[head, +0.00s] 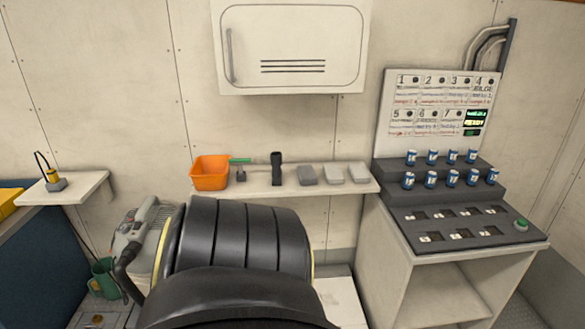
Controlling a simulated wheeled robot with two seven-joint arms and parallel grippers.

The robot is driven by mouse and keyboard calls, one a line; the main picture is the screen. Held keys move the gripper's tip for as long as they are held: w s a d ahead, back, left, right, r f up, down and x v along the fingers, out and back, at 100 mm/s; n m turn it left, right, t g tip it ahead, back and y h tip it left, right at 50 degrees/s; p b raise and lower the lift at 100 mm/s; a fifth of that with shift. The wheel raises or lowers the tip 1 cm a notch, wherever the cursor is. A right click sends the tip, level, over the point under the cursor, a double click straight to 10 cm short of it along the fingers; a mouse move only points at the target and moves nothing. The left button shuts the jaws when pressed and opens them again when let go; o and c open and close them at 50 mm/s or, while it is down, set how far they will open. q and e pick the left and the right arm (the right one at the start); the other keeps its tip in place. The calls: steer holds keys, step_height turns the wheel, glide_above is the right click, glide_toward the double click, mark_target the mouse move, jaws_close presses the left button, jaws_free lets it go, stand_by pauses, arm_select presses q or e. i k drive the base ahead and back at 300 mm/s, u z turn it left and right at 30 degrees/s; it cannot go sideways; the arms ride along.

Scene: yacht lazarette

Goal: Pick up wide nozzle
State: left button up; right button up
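A black upright piece (277,168) that looks like a vacuum nozzle stands on the wall shelf (260,192), near its middle. I cannot tell for sure that it is the wide nozzle. To its left is a small dark tool with a green part (240,162), beside the orange bin (210,172). A grey vacuum (140,228) with a black hose is at the lower left. Neither of my grippers shows in the head view.
Several grey blocks (307,175) lie on the shelf's right part. A white cabinet (292,47) hangs above. A stepped console with blue cans (410,157) stands right. A small shelf (62,188) is at left. A large black ribbed form fills the lower middle.

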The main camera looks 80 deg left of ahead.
mark_target(275, 157)
steer(key=u, duration=1.15)
steer(key=i, duration=0.2)
steer(key=u, duration=1.65)
